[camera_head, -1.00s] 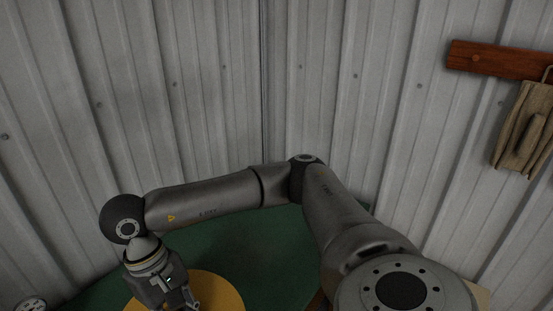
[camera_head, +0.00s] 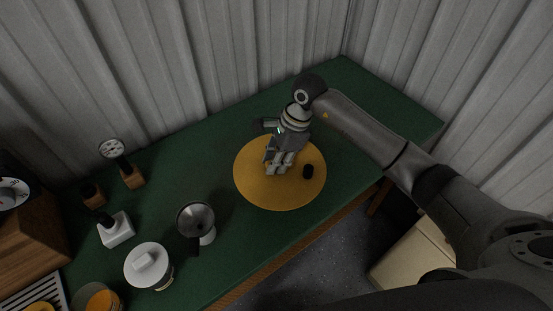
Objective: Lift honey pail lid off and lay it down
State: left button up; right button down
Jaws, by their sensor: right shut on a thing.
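A round white lid with a block-shaped handle (camera_head: 147,262) sits on a light container at the front left, and I take it for the honey pail's lid. Little of the pail (camera_head: 166,284) shows under it. My right gripper (camera_head: 275,167) points down over the yellow round disc (camera_head: 257,193), well to the right of this lid. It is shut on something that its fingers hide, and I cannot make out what. My left gripper is out of view.
A grey funnel (camera_head: 196,220) stands between the white lid and the disc. A gauge on a wooden block (camera_head: 132,176), a white block-shaped item (camera_head: 116,231) and an orange-filled container (camera_head: 99,300) are at left. The green tabletop (camera_head: 330,95) is clear behind the disc.

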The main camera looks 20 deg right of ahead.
jog(key=shift+w+f, duration=0.1)
jog(key=shift+f, duration=0.25)
jog(key=shift+f+b, duration=1.85)
jog(key=shift+f, duration=1.45)
jog(key=shift+f+b, duration=0.95)
jog(key=shift+b, duration=0.25)
jog(key=c, duration=1.2)
grip_release()
jog(key=shift+o, duration=0.2)
